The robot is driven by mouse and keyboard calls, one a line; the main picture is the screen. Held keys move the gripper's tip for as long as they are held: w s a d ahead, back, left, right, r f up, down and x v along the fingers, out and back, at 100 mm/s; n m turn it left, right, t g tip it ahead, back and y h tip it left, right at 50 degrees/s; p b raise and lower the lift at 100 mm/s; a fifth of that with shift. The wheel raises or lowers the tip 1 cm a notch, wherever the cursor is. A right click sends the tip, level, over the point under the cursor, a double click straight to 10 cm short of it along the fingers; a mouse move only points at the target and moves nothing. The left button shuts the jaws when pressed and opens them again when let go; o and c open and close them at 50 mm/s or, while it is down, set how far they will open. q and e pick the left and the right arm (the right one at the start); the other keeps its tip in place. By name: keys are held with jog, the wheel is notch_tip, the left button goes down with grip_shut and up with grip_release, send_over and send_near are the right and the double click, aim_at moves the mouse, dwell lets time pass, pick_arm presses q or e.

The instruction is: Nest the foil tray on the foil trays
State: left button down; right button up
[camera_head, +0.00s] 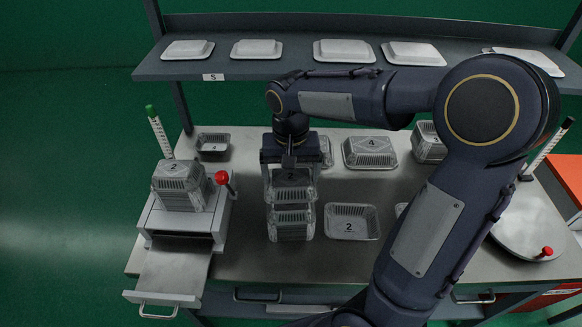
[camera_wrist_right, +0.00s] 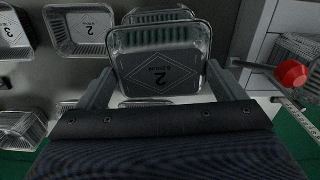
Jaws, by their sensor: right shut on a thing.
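My right gripper (camera_head: 291,180) is shut on a foil tray (camera_head: 291,190) marked 2, one finger at each side. In the right wrist view the held tray (camera_wrist_right: 158,72) shows its marked base between the fingers (camera_wrist_right: 160,95), tilted to the camera. A stack of foil trays (camera_head: 290,228) stands on the table just in front of the held tray in the head view, partly overlapped by it. In the right wrist view other foil trays (camera_wrist_right: 160,15) show behind the held one. I cannot tell whether the held tray touches the stack. My left gripper is not in view.
A foil tray (camera_head: 352,236) marked 2 lies right of the stack. Trays marked 4 stand behind (camera_head: 370,158) and at back left (camera_head: 213,153). A press-like device (camera_head: 220,205) with a red knob bears trays at left. The shelf (camera_head: 270,70) above holds lidded trays.

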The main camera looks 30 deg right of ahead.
aim_at(291, 178)
notch_tip(291, 178, down, 4)
jog(key=b, duration=0.3)
jog(key=shift+f, duration=0.25)
jog(key=shift+f+b, duration=1.8)
jog(key=shift+f, duration=0.35)
jog(key=o, duration=0.7)
jog(key=shift+r, duration=0.1)
notch_tip(291, 178, up, 8)
jog(key=shift+f, duration=0.15)
